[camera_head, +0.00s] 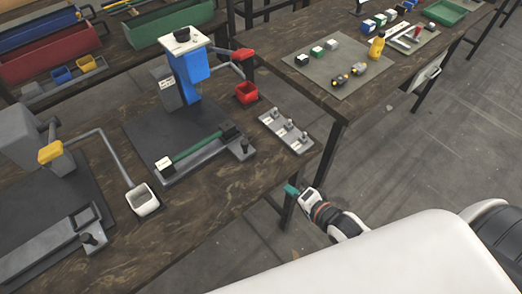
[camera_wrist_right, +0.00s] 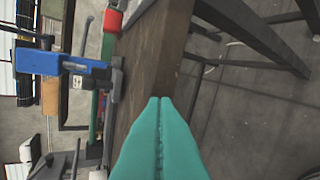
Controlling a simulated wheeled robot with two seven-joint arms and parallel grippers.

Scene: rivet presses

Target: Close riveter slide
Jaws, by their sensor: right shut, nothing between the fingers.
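The riveter (camera_head: 192,72) stands on a dark mat, with a blue body and a white head. In front of it lies its grey slide assembly (camera_head: 205,158) with a green bar (camera_head: 198,146) along it and a dark knob at its right end. I cannot tell how far the slide is open. My right gripper (camera_head: 291,189) is off the table's front edge, to the lower right of the slide and apart from it. Its teal fingers (camera_wrist_right: 160,135) are pressed together and empty. The blue press body (camera_wrist_right: 62,66) also shows sideways in the right wrist view. My left gripper is not visible.
A grey plate with several small knobs (camera_head: 285,131) lies near the table's right end. A red cup (camera_head: 246,92) is behind it. A second riveter with a white cup (camera_head: 142,199) stands at left. The table edge (camera_wrist_right: 160,60) is close to my right gripper.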

